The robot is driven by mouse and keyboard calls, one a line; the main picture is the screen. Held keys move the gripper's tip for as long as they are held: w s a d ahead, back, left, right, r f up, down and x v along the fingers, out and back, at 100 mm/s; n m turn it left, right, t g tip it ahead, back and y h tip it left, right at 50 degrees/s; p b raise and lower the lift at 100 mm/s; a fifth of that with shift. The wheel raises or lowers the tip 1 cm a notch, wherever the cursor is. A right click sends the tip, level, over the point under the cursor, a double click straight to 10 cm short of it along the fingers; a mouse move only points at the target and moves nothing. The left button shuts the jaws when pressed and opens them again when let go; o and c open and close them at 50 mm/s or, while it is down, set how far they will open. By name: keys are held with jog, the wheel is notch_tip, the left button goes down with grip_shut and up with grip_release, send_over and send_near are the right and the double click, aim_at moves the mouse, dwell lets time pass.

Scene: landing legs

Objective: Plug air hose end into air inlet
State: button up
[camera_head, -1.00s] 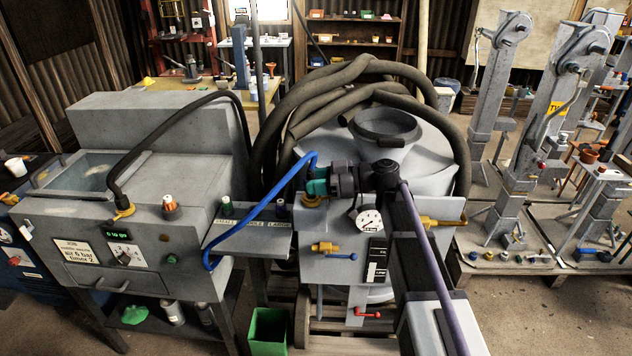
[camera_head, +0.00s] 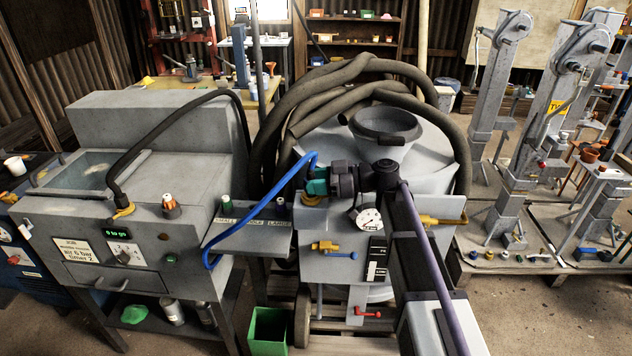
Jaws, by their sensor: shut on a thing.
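The blue air hose (camera_head: 262,213) runs from my gripper (camera_head: 317,183) down and left, looping beside the grey cabinet. My gripper, with teal fingers, is shut on the hose end at the front upper left of the grey pot (camera_head: 330,265). The hose end itself is mostly hidden by the fingers. A brass fitting (camera_head: 311,201) shows just below the fingers; I cannot tell whether it is the air inlet or whether the hose end touches it. A brass valve with a blue handle (camera_head: 341,255) sits lower on the pot's front.
Thick dark hoses (camera_head: 340,75) coil over the pot around its funnel (camera_head: 384,127). A pressure gauge (camera_head: 368,219) is just right of my gripper. The grey cabinet (camera_head: 150,215) stands left, with a labelled shelf (camera_head: 255,240) between. A green bin (camera_head: 267,330) is below.

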jog(key=shift+f+b, duration=0.45)
dwell(3.4)
jog(key=o, duration=1.2)
jog(key=shift+s, duration=0.1)
jog(key=shift+d, duration=0.15)
jog(key=shift+d+r, duration=0.2)
jog(key=shift+d, duration=1.2)
jog(key=shift+d+r+p, duration=0.15)
jog(key=shift+d+p, duration=0.1)
jog(key=shift+d, duration=0.5)
jog(key=shift+d+r+p, duration=0.1)
jog(key=shift+d+p, duration=0.15)
jog(key=shift+d, duration=0.45)
